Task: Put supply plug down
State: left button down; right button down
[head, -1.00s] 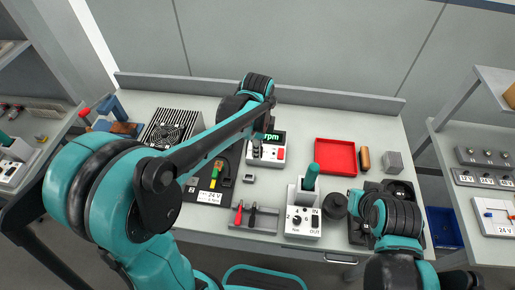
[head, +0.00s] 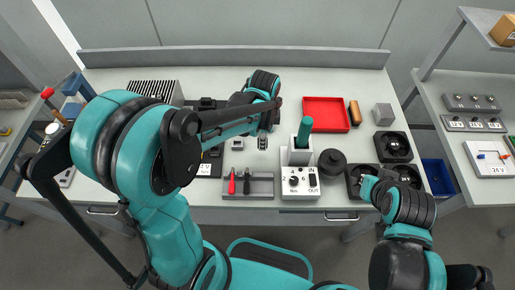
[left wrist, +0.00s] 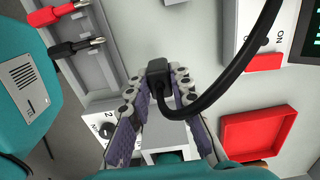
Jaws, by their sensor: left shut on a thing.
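My left gripper (head: 263,141) is shut on the supply plug, over the middle of the bench. In the left wrist view the black plug (left wrist: 158,72) sits between the fingertips of the gripper (left wrist: 157,85), with a thick black cable (left wrist: 232,80) curving off to the upper right. The plug is too small to make out in the head view. I cannot tell whether it touches the bench. My right arm comes in at the lower right, and its gripper is hidden.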

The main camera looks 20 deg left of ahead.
pick_arm(q)
notch_tip(320, 180, down, 4)
jog(key=shift+f+b, duration=0.1)
jog(key=shift+b, duration=0.6)
jog(key=shift+f, duration=0.2)
jog(key=shift+s, duration=0.1)
jog(key=shift+f, duration=0.15)
jog(key=c, duration=1.4)
grip_release()
jog(key=shift+o, duration=0.2)
